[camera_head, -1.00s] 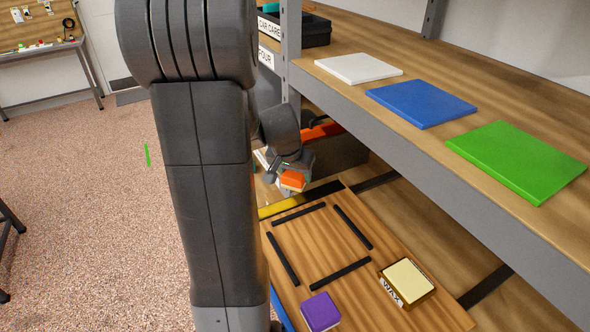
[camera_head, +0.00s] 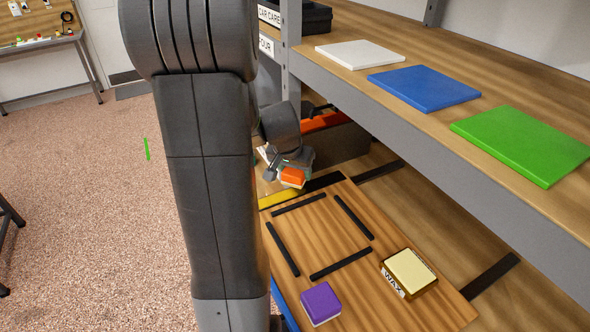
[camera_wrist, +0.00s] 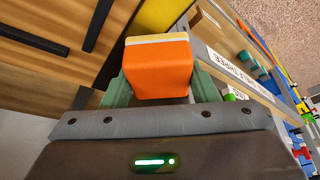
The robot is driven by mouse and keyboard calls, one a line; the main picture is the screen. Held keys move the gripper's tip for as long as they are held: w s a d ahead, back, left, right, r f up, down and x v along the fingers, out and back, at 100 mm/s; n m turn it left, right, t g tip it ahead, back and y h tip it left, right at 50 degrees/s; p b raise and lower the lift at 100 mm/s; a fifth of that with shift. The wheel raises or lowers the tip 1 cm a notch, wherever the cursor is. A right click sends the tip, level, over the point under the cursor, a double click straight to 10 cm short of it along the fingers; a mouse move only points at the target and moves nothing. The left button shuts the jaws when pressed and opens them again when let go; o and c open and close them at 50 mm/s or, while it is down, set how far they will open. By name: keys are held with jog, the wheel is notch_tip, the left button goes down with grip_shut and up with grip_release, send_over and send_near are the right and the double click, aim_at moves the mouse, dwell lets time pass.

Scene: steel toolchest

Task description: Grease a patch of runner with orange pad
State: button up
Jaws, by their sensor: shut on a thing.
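The orange pad (camera_wrist: 157,72) is a small block with a pale yellow layer at its far end. My gripper (camera_wrist: 161,88) is shut on it, with a green finger on each side. In the head view the orange pad (camera_head: 293,175) and my gripper (camera_head: 290,181) are just beyond the far edge of a wooden board (camera_head: 322,228), near a yellow strip (camera_head: 275,200). In the wrist view a grey rail with a label (camera_wrist: 236,72) runs right of the pad, apart from it in the picture. I cannot tell whether this is the runner.
A purple block (camera_head: 320,302) and a wax tin with a pale top (camera_head: 408,272) stand on the board's near part. Black strips (camera_head: 340,262) outline a bare square. A toolbox (camera_head: 345,145) stands behind my gripper. A shelf with white, blue and green panels (camera_head: 520,145) overhangs the right.

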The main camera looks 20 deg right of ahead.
aim_at(300, 182)
jog(key=shift+f+b, duration=1.1)
jog(key=shift+s, duration=0.1)
jog(key=shift+s+d+r, duration=0.1)
jog(key=shift+s+d, duration=0.1)
jog(key=shift+s, duration=1.25)
jog(key=shift+s+a+b, duration=0.1)
jog(key=shift+s+b, duration=0.1)
jog(key=shift+b, duration=0.1)
jog(key=shift+c, duration=2.1)
jog(key=shift+w+b, duration=0.45)
jog(key=shift+w, duration=0.55)
jog(key=shift+w+r, duration=0.1)
jog(key=shift+w, duration=0.55)
